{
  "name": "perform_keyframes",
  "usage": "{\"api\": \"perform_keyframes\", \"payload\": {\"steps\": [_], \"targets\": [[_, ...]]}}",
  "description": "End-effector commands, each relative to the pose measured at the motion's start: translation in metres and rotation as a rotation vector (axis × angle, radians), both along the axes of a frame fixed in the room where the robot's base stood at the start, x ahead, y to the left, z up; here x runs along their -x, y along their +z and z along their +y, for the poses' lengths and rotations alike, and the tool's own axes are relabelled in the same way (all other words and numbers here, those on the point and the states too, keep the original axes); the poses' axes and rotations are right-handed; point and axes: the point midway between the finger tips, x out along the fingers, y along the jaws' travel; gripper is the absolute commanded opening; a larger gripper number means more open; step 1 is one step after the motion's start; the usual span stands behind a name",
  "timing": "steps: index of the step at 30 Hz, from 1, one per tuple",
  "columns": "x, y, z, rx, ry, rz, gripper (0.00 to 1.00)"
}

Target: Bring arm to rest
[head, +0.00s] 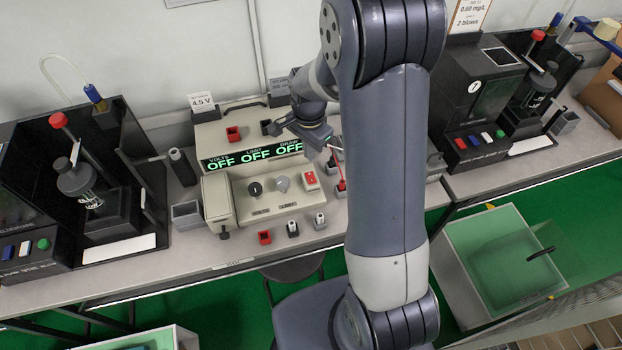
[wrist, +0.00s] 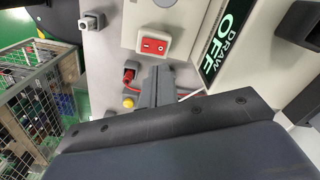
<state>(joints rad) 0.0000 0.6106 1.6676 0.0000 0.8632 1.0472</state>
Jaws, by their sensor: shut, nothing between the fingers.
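My gripper (wrist: 158,84) shows in the wrist view with its two grey fingers together and nothing between them. It is over the right side of the bench power supply's front, near a red plug (wrist: 129,75) and a yellow-topped post (wrist: 128,102). In the head view my arm rises across the middle and bends down to the left. My gripper (head: 329,146) is small there, close to the right end of the power supply (head: 220,197). The power supply's displays (head: 254,154) read OFF. Its red rocker switch (wrist: 153,45) shows in the wrist view.
A black tester station (head: 123,241) stands at the left, another (head: 468,101) at the right. Red (head: 265,237) and black sockets line the bench front. A clear bin (head: 500,260) stands on the green floor at right. My arm hides part of the bench.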

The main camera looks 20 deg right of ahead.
Motion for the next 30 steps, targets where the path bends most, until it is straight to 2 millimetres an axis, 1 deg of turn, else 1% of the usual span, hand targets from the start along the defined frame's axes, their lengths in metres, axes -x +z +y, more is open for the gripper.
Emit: {"api": "perform_keyframes", "payload": {"steps": [7,11,17,24,27,30], "targets": [[0.0,-0.002,0.0,0.0,0.0,0.0,0.0],[0.0,-0.008,0.0,0.0,0.0,0.001,0.0],[0.0,-0.028,0.0,0.0,0.0,0.001,0.0],[0.0,-0.059,0.0,0.0,0.0,0.001,0.0],[0.0,-0.068,0.0,0.0,0.0,0.001,0.0],[0.0,-0.073,0.0,0.0,0.0,0.0,0.0]]}}
